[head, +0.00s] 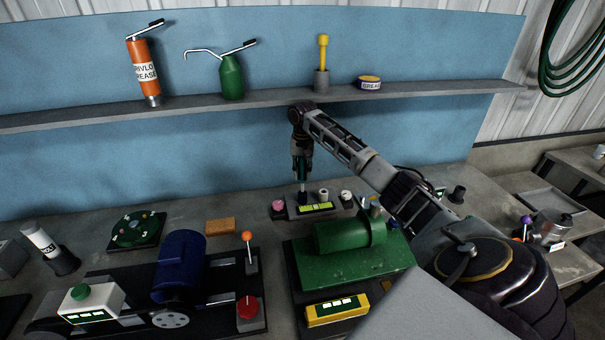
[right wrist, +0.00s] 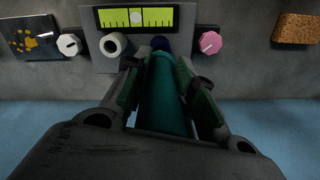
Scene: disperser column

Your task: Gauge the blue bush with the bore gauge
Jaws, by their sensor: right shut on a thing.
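My right gripper (head: 302,172) points down over the back of the bench and is shut on the teal cylindrical handle of the bore gauge. In the right wrist view the handle (right wrist: 165,105) lies between the two fingers (right wrist: 163,98). Its far end meets a dark blue round thing (right wrist: 160,43), seemingly the blue bush, on the grey gauge block (right wrist: 106,51). I cannot tell whether the gauge tip is inside the bush or only over it. My left gripper is not in view.
The block carries a yellow-green scale (head: 316,208) with a pale round marker near mid-scale. A pink knob (head: 278,205) and a white knob (head: 346,196) are at its sides. A green machine (head: 345,262) stands in front; a brown block (head: 220,226) lies left. A shelf (head: 270,106) runs behind.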

